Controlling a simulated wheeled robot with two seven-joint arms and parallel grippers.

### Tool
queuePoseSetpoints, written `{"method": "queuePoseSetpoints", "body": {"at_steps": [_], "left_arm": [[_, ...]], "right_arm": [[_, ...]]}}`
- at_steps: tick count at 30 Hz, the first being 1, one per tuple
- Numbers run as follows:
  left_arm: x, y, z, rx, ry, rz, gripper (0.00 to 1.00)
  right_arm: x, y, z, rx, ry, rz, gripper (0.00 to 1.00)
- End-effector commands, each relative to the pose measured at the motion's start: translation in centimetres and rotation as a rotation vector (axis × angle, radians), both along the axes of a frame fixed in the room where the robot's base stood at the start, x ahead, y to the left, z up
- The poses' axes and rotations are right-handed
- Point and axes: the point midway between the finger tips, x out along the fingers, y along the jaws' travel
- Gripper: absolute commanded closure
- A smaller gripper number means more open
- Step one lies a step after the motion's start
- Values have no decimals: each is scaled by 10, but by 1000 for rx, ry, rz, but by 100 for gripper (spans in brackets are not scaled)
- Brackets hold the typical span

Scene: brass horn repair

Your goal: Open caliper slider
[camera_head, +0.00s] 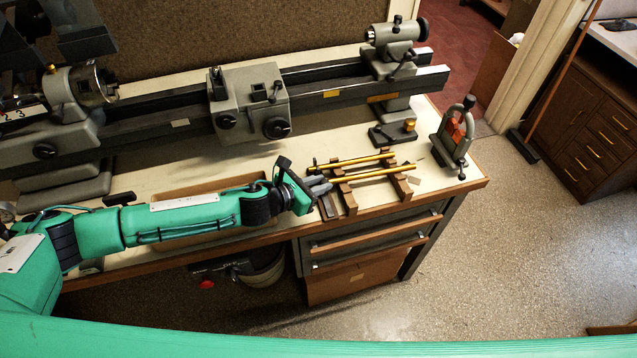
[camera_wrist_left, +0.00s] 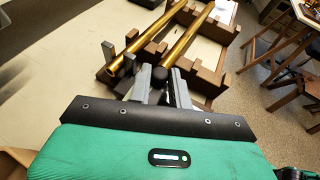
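No caliper can be made out for certain in either view. My left gripper (camera_head: 319,184) is at the left end of a brown wooden rack (camera_head: 347,196) on the bench. Two brass tubes (camera_head: 371,174) lie across this rack. In the left wrist view, the grey fingers of my left gripper (camera_wrist_left: 160,84) stand apart. A small dark rounded thing (camera_wrist_left: 160,71) shows between or just beyond their tips; I cannot tell whether they touch it. A small upright grey piece (camera_wrist_left: 108,50) stands to the left of the fingers, by the tube ends. My right gripper is not in view.
A grey lathe (camera_head: 245,102) runs along the back of the bench. A grey vise-like tool with red parts (camera_head: 455,133) stands near the right end. A small dark block with a brass knob (camera_head: 393,135) sits behind the rack. Drawers (camera_head: 375,232) hang under the front edge.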

Motion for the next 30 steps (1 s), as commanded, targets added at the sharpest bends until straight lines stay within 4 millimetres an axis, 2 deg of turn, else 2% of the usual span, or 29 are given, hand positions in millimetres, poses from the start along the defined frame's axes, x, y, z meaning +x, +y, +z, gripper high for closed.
{"method": "queuePoseSetpoints", "body": {"at_steps": [4, 9, 12, 20, 21, 22, 30], "left_arm": [[-3, -1, 0, 1, 1, 0, 100], [-27, -9, 1, 1, 4, -2, 100], [-34, -11, 0, 1, 4, 0, 100], [-35, -11, 0, 1, 0, 1, 100], [-35, -11, 0, 1, 0, 1, 78], [-35, -11, 0, 1, 0, 1, 72], [-35, -11, 0, 1, 1, 0, 71]], "right_arm": [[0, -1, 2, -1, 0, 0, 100], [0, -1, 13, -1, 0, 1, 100], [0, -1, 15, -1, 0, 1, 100], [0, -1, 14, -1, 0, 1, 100], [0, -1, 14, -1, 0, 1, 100], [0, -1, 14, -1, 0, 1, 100], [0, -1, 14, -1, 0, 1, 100]]}}
